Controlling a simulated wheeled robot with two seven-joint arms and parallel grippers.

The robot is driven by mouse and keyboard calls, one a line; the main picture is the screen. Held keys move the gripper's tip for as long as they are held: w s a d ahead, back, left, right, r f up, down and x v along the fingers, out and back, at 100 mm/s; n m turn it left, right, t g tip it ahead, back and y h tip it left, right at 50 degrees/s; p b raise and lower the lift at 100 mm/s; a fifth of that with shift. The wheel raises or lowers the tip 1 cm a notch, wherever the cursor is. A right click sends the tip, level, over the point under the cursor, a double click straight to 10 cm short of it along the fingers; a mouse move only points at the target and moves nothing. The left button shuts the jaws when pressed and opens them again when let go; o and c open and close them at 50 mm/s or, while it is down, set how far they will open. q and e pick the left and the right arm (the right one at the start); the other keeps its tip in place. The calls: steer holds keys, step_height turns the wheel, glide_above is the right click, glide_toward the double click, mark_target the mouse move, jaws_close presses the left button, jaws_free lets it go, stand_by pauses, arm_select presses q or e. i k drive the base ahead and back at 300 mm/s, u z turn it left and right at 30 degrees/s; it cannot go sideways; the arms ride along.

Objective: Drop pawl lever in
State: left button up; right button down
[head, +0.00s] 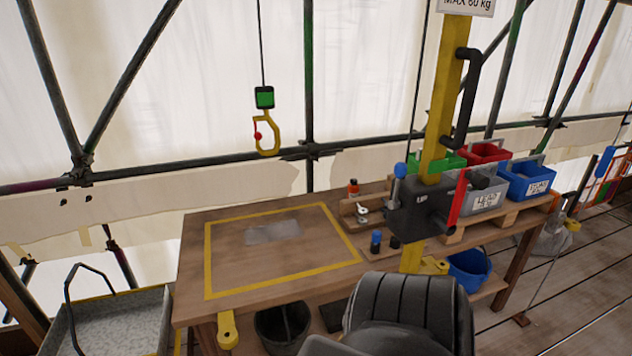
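A dark winch box (418,212) marked "UP" is fixed to the yellow post (447,95) at the right end of the wooden bench. A red lever (457,200) stands nearly upright on its right side. A short lever with a blue knob (399,172) rises from its left side. I cannot tell for certain which of these is the pawl lever, or whether it is engaged. Neither of my grippers is in view.
A yellow hook (267,135) hangs on a cable above the bench (190,265), which has a yellow taped rectangle. Blue (528,180), grey (482,202), red and green bins stand at the right. A grey tray (115,320) is at the lower left.

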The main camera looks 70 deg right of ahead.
mark_target(400, 169)
steer(key=u, duration=0.35)
steer(key=k, duration=1)
steer(key=z, duration=1.15)
steer(key=i, duration=0.5)
steer(key=z, duration=0.15)
